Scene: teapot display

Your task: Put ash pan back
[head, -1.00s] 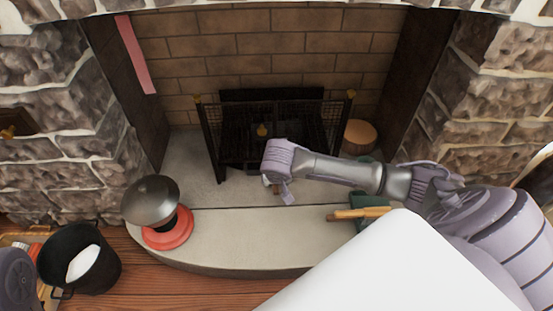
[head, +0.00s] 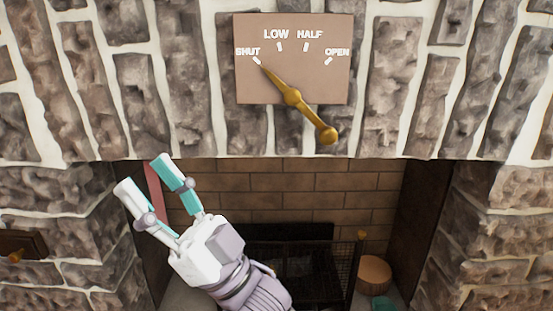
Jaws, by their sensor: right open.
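My right gripper (head: 147,178) is raised in front of the fireplace opening at the left. Its two fingers, white with teal inner pads, are apart with nothing visible between them. The black fire grate (head: 290,265) stands in the hearth, its left part and lower front hidden by my right arm. I cannot make out the ash pan; the area under the grate is covered or below the picture. My left gripper does not show.
A tan damper plate (head: 325,85) on the stone wall has a brass lever (head: 293,97) whose pointed end is at SHUT. A pink strip (head: 153,187) is behind the gripper. A log round (head: 374,274) and a green object (head: 383,303) are right of the grate.

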